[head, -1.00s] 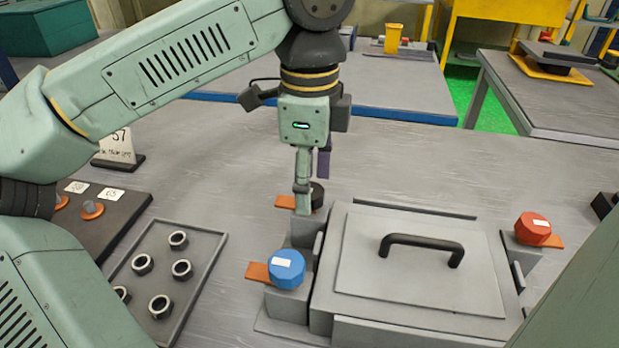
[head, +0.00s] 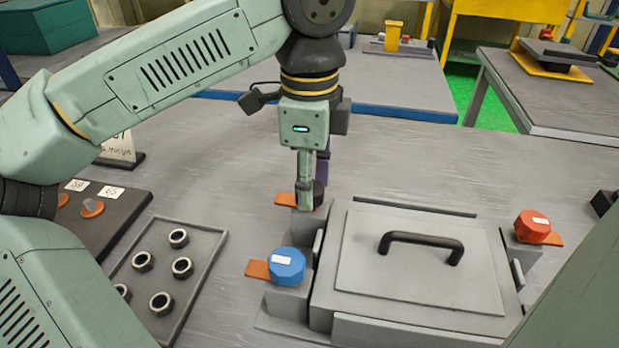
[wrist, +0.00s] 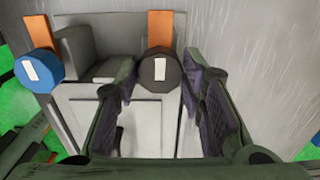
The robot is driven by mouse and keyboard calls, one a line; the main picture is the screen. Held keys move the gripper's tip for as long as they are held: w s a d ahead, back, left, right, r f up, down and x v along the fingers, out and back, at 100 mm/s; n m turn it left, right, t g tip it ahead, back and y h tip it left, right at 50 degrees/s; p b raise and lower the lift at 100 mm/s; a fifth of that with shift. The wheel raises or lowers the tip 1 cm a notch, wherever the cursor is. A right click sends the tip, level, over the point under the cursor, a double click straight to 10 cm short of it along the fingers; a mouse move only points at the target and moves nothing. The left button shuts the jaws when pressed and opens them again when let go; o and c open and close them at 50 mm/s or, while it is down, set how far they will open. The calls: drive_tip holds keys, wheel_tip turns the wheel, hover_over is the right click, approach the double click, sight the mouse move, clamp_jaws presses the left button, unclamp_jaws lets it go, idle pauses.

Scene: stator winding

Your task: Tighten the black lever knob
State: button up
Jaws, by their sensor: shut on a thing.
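The black lever knob (wrist: 160,70) shows in the wrist view with a white label on top and an orange tab (wrist: 160,27) sticking out beyond it. It stands between the two fingertips of my gripper (wrist: 161,62), which is shut on it. In the head view my gripper (head: 311,193) points down at the back left corner of the grey lidded box (head: 425,268). There the black knob (head: 319,194) is partly hidden behind the near finger, and its orange tab (head: 285,199) points left.
A blue knob (head: 287,266) sits at the box's front left corner and a red knob (head: 532,226) on its right side. The lid has a black handle (head: 421,243). A tray (head: 205,278) with several nuts lies to the left. Bare table shows behind the box.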

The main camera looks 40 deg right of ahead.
drive_tip(key=shift+c, duration=0.7)
